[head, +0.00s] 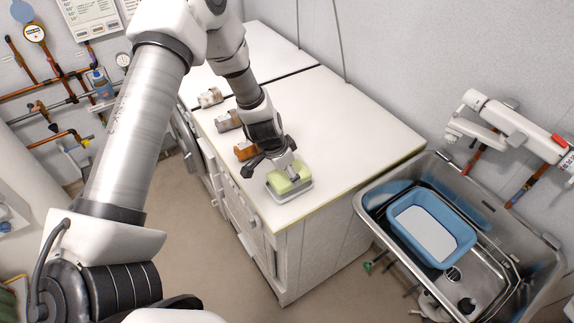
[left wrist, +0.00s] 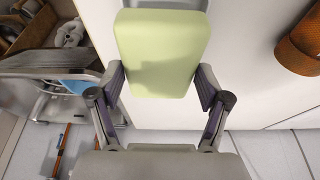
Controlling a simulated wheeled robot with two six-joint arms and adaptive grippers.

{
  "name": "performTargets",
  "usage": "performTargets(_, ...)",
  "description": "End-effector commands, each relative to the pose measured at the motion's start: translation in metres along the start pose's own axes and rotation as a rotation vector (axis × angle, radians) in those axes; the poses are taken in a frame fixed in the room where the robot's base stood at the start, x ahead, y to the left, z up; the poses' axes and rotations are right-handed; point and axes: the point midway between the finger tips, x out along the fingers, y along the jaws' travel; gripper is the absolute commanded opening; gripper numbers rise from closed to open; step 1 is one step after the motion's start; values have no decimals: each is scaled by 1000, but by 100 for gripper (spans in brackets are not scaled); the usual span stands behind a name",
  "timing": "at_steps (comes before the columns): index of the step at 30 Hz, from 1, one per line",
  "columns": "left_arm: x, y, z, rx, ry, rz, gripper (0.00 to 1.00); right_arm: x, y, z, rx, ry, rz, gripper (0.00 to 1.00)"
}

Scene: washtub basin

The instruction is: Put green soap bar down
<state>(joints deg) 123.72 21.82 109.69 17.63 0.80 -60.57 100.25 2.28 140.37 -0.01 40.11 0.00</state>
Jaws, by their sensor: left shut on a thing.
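The green soap bar (head: 283,179) is pale green and block-shaped, at the front corner of the white counter. It sits over a grey-white dish (head: 293,193) whose rim shows around it; I cannot tell whether the bar touches the dish. My left gripper (head: 283,170) comes down from above onto the bar. In the left wrist view the fingers (left wrist: 160,88) are shut on the sides of the soap bar (left wrist: 160,50), and a grey edge of the dish (left wrist: 190,4) shows beyond it. My right gripper is not in view.
An orange-brown jar (head: 245,151) and two more jars (head: 228,121) (head: 210,97) stand along the counter's left edge. The white counter (head: 335,125) is clear to the right. A metal sink (head: 500,290) at the right holds a blue basin (head: 462,240). A white arm-like fixture (head: 510,115) is above it.

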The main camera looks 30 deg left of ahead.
Motion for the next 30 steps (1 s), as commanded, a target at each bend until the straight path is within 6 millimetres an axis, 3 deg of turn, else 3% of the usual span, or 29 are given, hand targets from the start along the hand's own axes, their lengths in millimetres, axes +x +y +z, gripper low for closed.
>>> performTargets(1, -3, -7, -2, -2, 0, -1, 25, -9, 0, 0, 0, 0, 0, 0)
performTargets(3, 24, -6, 6, 1, -1, 0, 25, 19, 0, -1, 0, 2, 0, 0)
performTargets(6, 39, -6, 10, 2, 0, 0, 25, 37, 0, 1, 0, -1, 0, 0)
performTargets(19, 41, -5, 11, 2, 0, 0, 25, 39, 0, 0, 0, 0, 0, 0)
performTargets(20, 39, -5, 10, 2, 0, 1, 87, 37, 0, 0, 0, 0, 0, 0)
performTargets(21, 39, -5, 10, 2, 0, 1, 100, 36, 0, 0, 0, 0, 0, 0)
performTargets(30, 39, -5, 10, 1, 0, 1, 100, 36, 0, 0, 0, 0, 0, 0)
